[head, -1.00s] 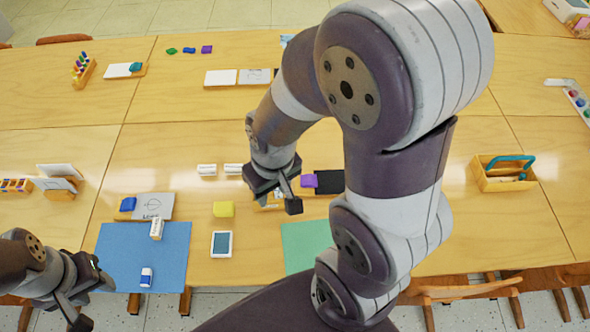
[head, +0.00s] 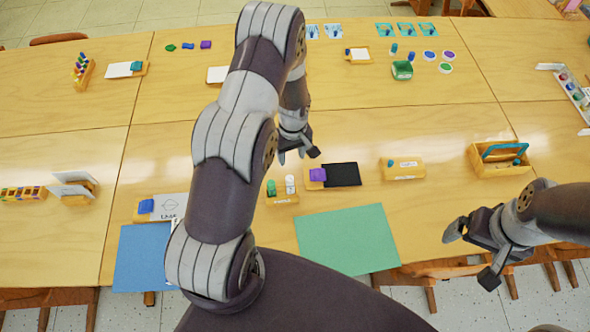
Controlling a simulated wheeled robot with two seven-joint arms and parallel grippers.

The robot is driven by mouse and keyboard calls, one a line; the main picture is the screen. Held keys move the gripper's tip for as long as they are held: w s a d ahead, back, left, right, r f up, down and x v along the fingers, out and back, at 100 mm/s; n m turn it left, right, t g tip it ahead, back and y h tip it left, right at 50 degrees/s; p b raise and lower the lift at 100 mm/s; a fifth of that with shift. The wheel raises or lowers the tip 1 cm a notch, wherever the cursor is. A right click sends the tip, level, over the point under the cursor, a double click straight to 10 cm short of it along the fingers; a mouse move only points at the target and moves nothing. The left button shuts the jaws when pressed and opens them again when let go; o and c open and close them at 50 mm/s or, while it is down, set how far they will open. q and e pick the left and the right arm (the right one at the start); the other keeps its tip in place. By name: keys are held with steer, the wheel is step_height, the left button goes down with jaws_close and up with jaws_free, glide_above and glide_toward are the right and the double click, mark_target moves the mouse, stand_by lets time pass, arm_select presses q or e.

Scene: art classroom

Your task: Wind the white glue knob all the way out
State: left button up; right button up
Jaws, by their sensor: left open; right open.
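A small orange holder (head: 283,200) stands on the table in the head view, with a green upright piece (head: 271,187) and a white upright piece (head: 290,184) side by side. The white one may be the glue with its knob; it is too small to be sure. My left gripper (head: 297,155) is open and empty, just beyond and above the white piece, apart from it in the picture. My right gripper (head: 468,256) is open and empty at the lower right, near the table's front edge. My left arm hides part of the table's middle left.
A green mat (head: 347,238) and a blue mat (head: 141,258) lie at the front. The table between yellow box and caddy is clear.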

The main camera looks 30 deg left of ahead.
mark_target(290, 178)
arm_select(q)
steer(key=f, duration=0.2)
steer(key=s+f+p, duration=0.1)
steer(key=f, duration=0.3)
steer(key=f+p, duration=0.1)
steer(key=f, duration=0.1)
steer(key=f+p, duration=0.1)
steer(key=f, duration=0.1)
steer(key=shift+w+a+f, duration=0.2)
steer(key=shift+w+f, duration=0.1)
steer(key=shift+f, duration=0.05)
steer(key=shift+s+f, duration=0.2)
steer(key=shift+f, duration=0.1)
steer(key=shift+w, duration=0.1)
steer(key=c, duration=0.8)
jaws_close()
